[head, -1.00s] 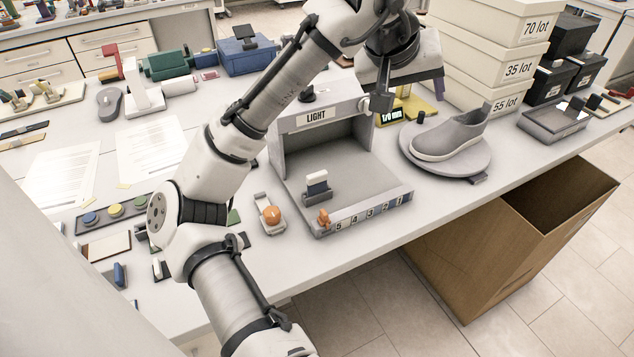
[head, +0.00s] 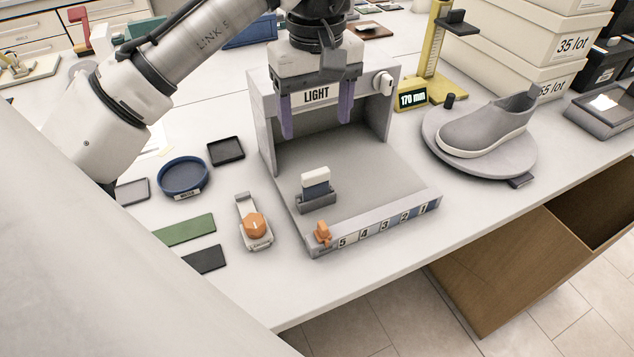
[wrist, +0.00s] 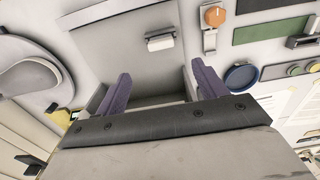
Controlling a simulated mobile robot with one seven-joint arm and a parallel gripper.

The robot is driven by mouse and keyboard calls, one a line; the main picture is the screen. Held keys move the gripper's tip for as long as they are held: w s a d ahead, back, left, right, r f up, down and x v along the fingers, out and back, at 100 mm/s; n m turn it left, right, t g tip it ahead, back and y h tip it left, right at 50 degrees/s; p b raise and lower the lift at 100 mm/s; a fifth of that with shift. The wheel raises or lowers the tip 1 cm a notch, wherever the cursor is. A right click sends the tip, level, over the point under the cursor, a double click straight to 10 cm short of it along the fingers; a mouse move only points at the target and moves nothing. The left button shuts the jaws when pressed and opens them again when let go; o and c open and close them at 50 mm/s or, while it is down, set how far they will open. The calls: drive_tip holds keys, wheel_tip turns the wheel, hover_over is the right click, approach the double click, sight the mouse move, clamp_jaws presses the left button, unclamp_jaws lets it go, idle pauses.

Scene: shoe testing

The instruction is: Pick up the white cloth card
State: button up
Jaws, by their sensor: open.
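A card with a white top and a dark blue lower part, the white cloth card (head: 315,178), stands upright in a small grey holder (head: 317,201) on the floor of the grey light box (head: 375,168). In the wrist view the card's white edge (wrist: 160,43) shows beyond the fingers. My gripper (head: 316,118) has two purple fingers, set wide apart with nothing between them. It hangs at the light box's top front edge, above and behind the card, apart from it. The wrist view shows the same open fingers (wrist: 158,88).
An orange slider (head: 323,232) sits on the box's numbered front edge. A device with an orange knob (head: 254,225) lies to the left. A grey shoe (head: 487,125) stands on a round turntable (head: 440,143) to the right. A yellow height gauge (head: 437,55) stands behind.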

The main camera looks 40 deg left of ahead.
sight(315, 172)
wheel_tip(315, 172, down, 12)
drive_tip(key=shift+s+p, duration=0.15)
drive_tip(key=shift+p, duration=0.7)
drive_tip(key=shift+c, duration=0.4)
drive_tip(key=c, duration=1)
